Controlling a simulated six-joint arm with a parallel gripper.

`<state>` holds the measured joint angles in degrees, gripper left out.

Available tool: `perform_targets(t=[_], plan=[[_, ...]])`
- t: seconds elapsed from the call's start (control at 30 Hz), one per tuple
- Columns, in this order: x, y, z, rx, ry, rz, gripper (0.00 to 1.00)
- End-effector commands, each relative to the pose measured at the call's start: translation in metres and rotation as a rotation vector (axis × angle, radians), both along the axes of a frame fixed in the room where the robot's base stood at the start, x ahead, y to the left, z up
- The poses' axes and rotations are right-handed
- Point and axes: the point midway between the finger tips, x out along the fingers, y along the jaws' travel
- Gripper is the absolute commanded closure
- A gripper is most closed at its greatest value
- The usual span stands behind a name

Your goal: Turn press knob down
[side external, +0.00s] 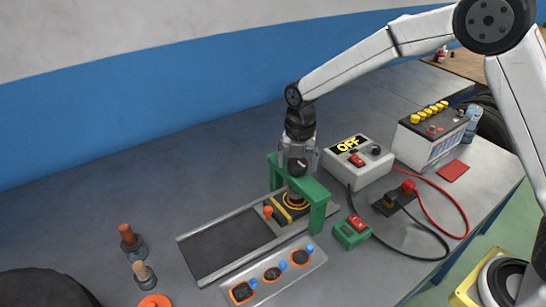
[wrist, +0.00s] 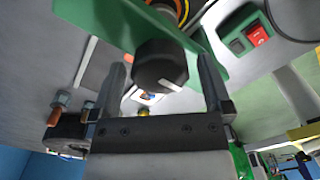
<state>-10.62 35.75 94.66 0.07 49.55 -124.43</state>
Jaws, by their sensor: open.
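The press is a green frame (side external: 318,190) standing over the right end of a grey rail. Its black knob (side external: 297,166) sits on top of the frame. In the wrist view the knob (wrist: 160,66) shows a white mark on its face. My gripper (side external: 298,157) points down over the press. In the wrist view my open gripper (wrist: 161,68) has one finger on each side of the knob, with visible gaps between. Below the crossbar is a yellow-and-black block (side external: 287,208), partly hidden by the frame.
A panel with several orange-ringed switches (side external: 272,273) lies in front of the rail (side external: 225,247). A grey box reading OFF (side external: 357,158), a green switch box (side external: 350,232) and a battery (side external: 432,135) stand to the right, with loose cables. Two copper-topped posts (side external: 128,236) stand at left.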

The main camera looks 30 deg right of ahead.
Motion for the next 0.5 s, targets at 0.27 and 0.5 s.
perform_targets(t=[0.27,0.5], plan=[[0.0001,0.0001,0.0003,0.0,0.0,0.0,0.51],[0.0002,0.0001,0.0006,0.001,-0.001,-0.003,0.84]])
